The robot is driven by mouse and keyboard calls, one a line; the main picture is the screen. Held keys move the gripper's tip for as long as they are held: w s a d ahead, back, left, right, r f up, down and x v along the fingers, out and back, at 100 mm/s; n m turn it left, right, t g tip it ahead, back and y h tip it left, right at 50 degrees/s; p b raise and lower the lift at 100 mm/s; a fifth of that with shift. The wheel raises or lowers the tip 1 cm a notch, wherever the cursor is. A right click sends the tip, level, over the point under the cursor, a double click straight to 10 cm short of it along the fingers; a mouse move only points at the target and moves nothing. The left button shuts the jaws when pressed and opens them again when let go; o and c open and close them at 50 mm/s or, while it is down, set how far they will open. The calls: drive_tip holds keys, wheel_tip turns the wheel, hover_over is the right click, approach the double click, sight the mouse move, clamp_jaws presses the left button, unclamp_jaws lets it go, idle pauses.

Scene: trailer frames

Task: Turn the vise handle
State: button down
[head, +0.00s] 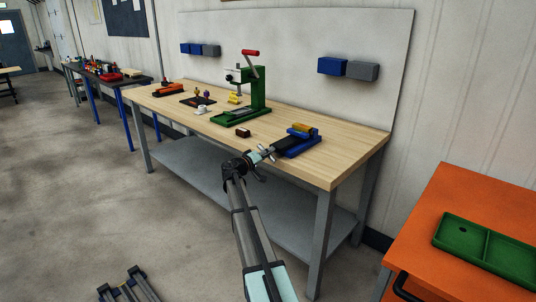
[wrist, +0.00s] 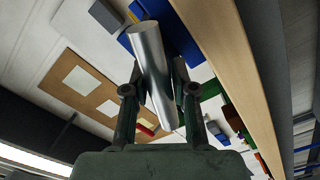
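The blue vise (head: 300,147) sits at the front right edge of the wooden workbench, with a yellow-topped part on it. It also shows in the wrist view as blue shapes (wrist: 172,22) beyond my fingers. The vise handle, a smooth silver bar (wrist: 150,62), runs slightly tilted between my fingers in the wrist view. My gripper (head: 262,156) is at the front of the vise in the head view. In the wrist view my gripper (wrist: 158,85) has one finger on each side of the bar. I cannot tell whether both fingers touch it.
The workbench (head: 318,168) also carries a green press (head: 258,95) and small parts towards the left. Blue and grey bins (head: 332,66) hang on the back panel. An orange cabinet (head: 425,220) with a green tray (head: 478,235) stands at the right.

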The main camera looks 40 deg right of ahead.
drive_tip(key=shift+f+m+b, duration=0.25)
drive_tip(key=shift+m+b, duration=0.05)
drive_tip(key=shift+b, duration=0.95)
drive_tip(key=shift+f+b, duration=0.1)
drive_tip(key=shift+b, duration=0.6)
drive_tip(key=shift+m+b, duration=0.5)
drive_tip(key=shift+b, duration=0.65)
drive_tip(key=shift+r+m+b, duration=0.3)
drive_tip(key=shift+m+b, duration=0.1)
drive_tip(key=shift+b, duration=0.25)
drive_tip(key=c, duration=0.7)
unclamp_jaws()
drive_tip(key=shift+a, duration=0.1)
